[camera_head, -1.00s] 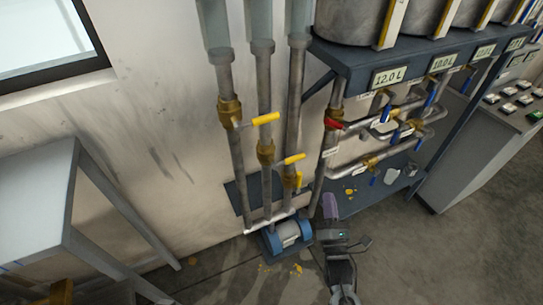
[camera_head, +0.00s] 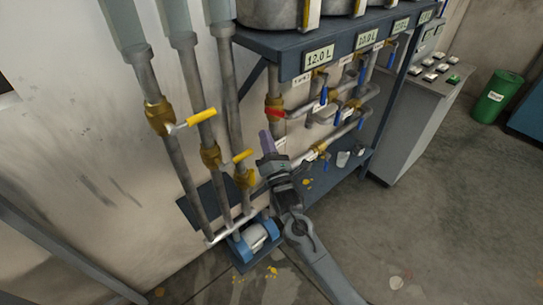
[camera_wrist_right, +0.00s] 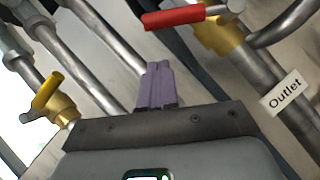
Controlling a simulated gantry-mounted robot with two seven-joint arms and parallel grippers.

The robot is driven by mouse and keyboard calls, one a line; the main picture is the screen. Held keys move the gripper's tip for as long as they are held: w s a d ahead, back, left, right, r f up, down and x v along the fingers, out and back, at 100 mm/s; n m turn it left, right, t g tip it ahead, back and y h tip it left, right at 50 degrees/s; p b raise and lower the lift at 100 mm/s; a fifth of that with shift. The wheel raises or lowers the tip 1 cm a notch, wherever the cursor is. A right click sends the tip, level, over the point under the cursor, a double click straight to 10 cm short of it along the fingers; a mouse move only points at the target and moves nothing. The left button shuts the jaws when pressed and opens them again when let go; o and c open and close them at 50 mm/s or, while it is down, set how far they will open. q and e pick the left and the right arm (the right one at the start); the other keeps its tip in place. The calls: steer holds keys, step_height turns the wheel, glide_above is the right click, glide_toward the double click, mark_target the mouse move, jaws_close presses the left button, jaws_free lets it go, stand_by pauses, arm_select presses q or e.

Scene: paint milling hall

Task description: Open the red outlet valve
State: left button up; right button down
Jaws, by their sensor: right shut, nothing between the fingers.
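The red outlet valve handle (camera_head: 275,113) is on a brass valve body on the pipe below the tank shelf in the head view. In the right wrist view the red handle (camera_wrist_right: 174,18) is at the top, pointing left from its brass body (camera_wrist_right: 217,35), with a white "Outlet" label (camera_wrist_right: 285,92) on the pipe below right. My right gripper (camera_head: 265,135), with purple fingers, is just below the red handle in the picture. The fingers also show in the right wrist view (camera_wrist_right: 157,84); they are shut, empty and apart from the handle. My left gripper is not in view.
Yellow-handled valves (camera_head: 201,117) sit on the pipes to the left. Blue-handled valves and pipes (camera_head: 340,115) crowd the right under the shelf (camera_head: 290,57). A blue pump (camera_head: 254,238) is on the floor. A grey control cabinet (camera_head: 418,110) and open floor lie to the right.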

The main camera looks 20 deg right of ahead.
mark_target(279, 114)
steer(key=shift+w+d+r, duration=0.4)
steer(key=shift+d+r, duration=0.1)
steer(key=shift+r, duration=0.3)
steer(key=shift+w+d+r, duration=0.4)
steer(key=shift+d+r, duration=0.05)
steer(key=shift+r, duration=0.3)
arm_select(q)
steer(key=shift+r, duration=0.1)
